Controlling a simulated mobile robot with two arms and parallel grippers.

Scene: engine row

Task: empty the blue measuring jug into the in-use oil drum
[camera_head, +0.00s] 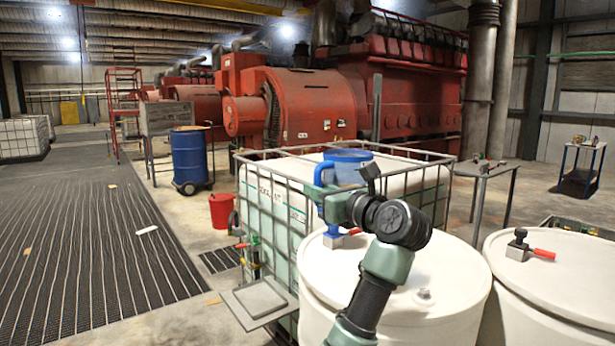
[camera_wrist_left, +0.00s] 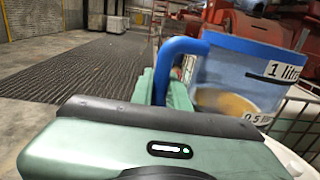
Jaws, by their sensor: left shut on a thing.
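My left gripper (camera_head: 333,207) is shut on the jug's handle, which also shows in the left wrist view (camera_wrist_left: 178,58). A blue fitting with a red lever (camera_head: 332,238) sits on the near drum's lid, below the gripper. A second white drum (camera_head: 560,280) has a dark fitting with a red lever. I cannot tell which drum is in use.
A caged white tank (camera_head: 285,200) stands behind the drums, with a small shelf (camera_head: 260,302) at its front. A blue drum (camera_head: 188,158) and a red bucket (camera_head: 221,210) stand left. A metal stand (camera_head: 487,172) is at the right.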

